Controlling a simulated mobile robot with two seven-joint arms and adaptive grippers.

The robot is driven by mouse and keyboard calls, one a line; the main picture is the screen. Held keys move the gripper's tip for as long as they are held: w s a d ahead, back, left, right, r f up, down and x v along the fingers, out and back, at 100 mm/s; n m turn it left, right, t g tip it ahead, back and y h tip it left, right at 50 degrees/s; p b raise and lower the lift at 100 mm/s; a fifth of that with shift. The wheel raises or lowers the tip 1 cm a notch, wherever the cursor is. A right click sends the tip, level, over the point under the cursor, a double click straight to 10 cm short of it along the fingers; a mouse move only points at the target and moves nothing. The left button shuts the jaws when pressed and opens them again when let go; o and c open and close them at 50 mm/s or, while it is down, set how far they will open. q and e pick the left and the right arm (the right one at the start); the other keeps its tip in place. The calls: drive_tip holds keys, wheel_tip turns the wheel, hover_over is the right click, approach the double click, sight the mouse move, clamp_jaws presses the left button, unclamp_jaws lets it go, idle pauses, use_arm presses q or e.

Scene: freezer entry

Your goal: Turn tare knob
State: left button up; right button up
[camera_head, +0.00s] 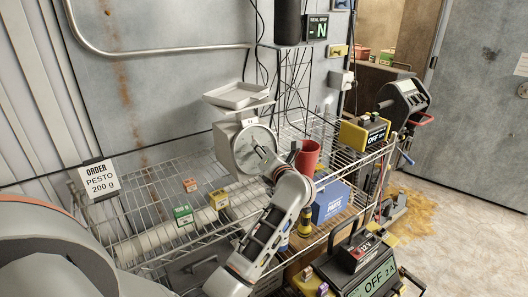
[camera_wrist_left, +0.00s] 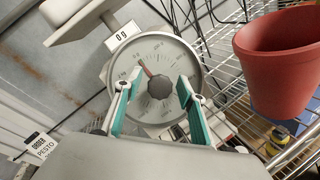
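A grey scale (camera_head: 225,142) with a shallow weighing pan (camera_head: 238,95) stands on the wire shelf. Its round dial (camera_wrist_left: 190,58) faces me, with a red needle pointing up and left. A dark grey tare knob (camera_wrist_left: 160,86) sits at the dial's middle. A label reading "0 g" (camera_wrist_left: 123,36) is above the dial. My left gripper (camera_head: 262,152) is at the dial; in the left wrist view its teal-padded fingers (camera_wrist_left: 158,80) are open, one on each side of the knob, with gaps showing. Contact cannot be told. My right gripper is not in view.
A red cup (camera_head: 308,156) stands close right of the scale, above a blue box (camera_head: 331,203). An order card (camera_head: 100,179) reads "PESTO 200 g".

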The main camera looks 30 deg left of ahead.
use_arm(q)
drive_tip(key=v, duration=0.7)
drive_tip(key=shift+s+d, duration=0.2)
drive_tip(key=shift+r, duration=0.1)
idle(0.3)
